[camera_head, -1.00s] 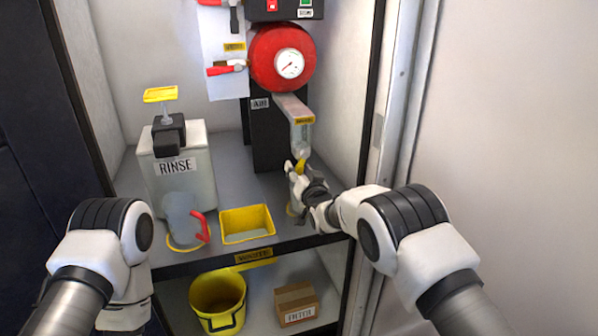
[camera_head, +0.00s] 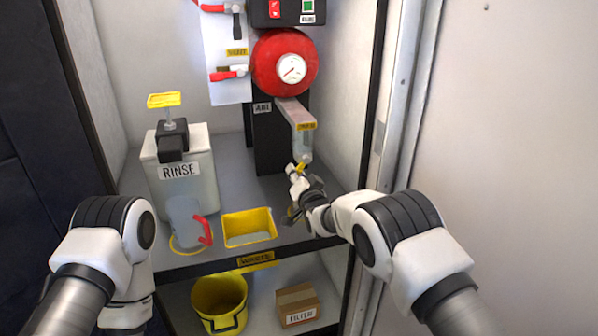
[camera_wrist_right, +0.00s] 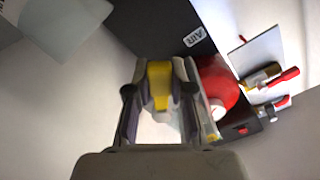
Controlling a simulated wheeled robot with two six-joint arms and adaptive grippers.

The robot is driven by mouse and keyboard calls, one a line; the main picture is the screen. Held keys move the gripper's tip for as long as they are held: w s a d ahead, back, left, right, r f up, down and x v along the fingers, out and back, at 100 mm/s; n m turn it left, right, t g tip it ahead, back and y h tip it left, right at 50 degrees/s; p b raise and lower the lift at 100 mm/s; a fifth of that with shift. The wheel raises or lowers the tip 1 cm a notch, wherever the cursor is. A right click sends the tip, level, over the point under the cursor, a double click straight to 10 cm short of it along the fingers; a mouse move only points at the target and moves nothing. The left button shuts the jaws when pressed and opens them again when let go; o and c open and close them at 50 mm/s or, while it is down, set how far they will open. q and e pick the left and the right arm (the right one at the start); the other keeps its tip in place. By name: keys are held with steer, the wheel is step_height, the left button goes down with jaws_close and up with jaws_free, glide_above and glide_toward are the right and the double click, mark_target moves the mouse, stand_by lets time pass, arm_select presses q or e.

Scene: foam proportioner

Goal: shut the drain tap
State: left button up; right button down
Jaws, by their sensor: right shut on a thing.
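The drain tap (camera_head: 301,167) has a small yellow handle below the clear bowl (camera_head: 304,142) on the grey bracket under the red tank. My right gripper (camera_head: 296,172) is at the tap and partly covers it. In the right wrist view the yellow handle (camera_wrist_right: 160,82) sits between the two fingers of my right gripper (camera_wrist_right: 160,68), which is shut on it. How far the tap is turned cannot be made out. My left arm comes in at the left, but its gripper is not in view.
The red tank (camera_head: 284,62) with a gauge is above the tap. A yellow tray (camera_head: 249,238), a clear jug with a red handle (camera_head: 204,230) and the RINSE container (camera_head: 181,190) stand on the shelf. A yellow bucket (camera_head: 219,298) and a FILTER box (camera_head: 297,305) are below.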

steer(key=m+p, duration=0.1)
steer(key=m, duration=0.1)
steer(key=a+r+m+p, duration=0.1)
steer(key=r+m+p, duration=0.1)
steer(key=m, duration=0.1)
steer(key=shift+s+a+m, duration=0.2)
steer(key=shift+s+m, duration=0.05)
steer(key=shift+m, duration=0.05)
steer(key=m+p, duration=0.1)
steer(key=r+m+p, duration=0.1)
steer(key=m, duration=0.1)
steer(key=shift+a+r, duration=0.1)
steer(key=shift+a, duration=0.1)
steer(key=shift+r+m+p, duration=0.3)
steer(key=shift+m+p, duration=0.15)
steer(key=shift+m, duration=0.45)
steer(key=c, duration=1)
jaws_free()
